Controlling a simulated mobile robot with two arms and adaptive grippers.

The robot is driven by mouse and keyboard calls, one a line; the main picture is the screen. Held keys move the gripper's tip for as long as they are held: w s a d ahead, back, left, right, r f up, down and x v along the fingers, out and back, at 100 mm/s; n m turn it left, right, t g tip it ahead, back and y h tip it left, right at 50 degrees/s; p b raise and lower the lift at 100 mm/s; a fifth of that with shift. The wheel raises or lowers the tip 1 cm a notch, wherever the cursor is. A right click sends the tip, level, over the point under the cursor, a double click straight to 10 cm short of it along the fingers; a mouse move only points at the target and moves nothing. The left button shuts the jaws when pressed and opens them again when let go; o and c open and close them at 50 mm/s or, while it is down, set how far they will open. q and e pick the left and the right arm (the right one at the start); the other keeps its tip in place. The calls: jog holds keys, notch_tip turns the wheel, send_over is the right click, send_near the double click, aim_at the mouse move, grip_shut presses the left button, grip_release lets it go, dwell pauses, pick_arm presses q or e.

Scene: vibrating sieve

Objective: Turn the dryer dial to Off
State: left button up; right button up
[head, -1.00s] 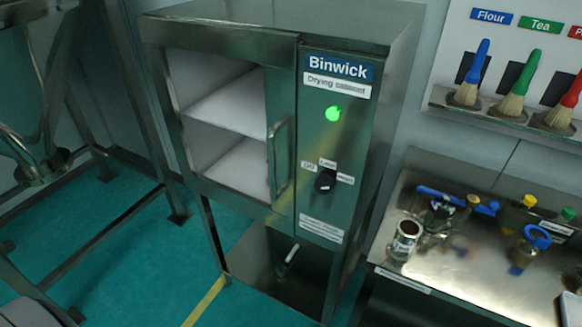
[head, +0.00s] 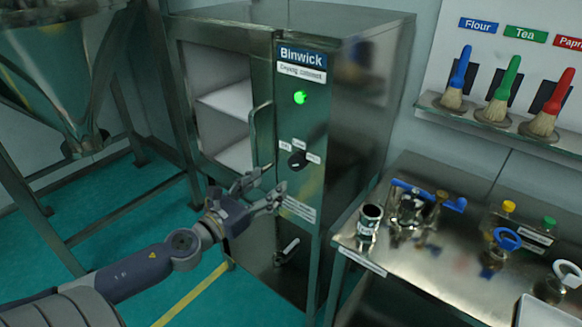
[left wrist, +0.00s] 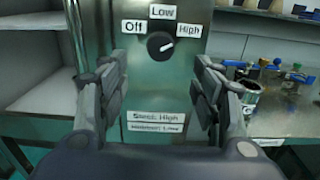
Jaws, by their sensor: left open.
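The dryer dial (head: 297,160) is a round black knob on the front panel of the drying cabinet (head: 345,110). In the left wrist view the dial (left wrist: 160,46) has a white pointer mark toward the High label (left wrist: 189,30). The Low label (left wrist: 162,12) is above it and the Off label (left wrist: 133,26) is to its left. My left gripper (head: 274,184) is open and empty, in front of the panel and below the dial. In the left wrist view its fingers (left wrist: 157,78) stand apart on either side, not touching the dial. My right gripper is not in view.
A green lamp (head: 300,97) glows above the dial. A steel bench (head: 425,265) with jars and tools stands at the right.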

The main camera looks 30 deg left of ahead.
aim_at(293, 166)
pick_arm(q)
jog(key=w+p, duration=0.1)
jog(key=w, duration=0.5)
jog(key=w+p, duration=0.1)
jog(key=w, duration=0.2)
jog(key=shift+d+p, duration=0.3)
jog(key=shift+d, duration=0.05)
jog(key=shift+w, duration=0.6)
jog(key=shift+d, duration=0.1)
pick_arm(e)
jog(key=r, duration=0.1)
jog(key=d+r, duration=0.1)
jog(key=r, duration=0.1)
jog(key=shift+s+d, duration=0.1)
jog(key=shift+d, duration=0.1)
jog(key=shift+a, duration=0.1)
pick_arm(q)
jog(key=c, duration=1.1)
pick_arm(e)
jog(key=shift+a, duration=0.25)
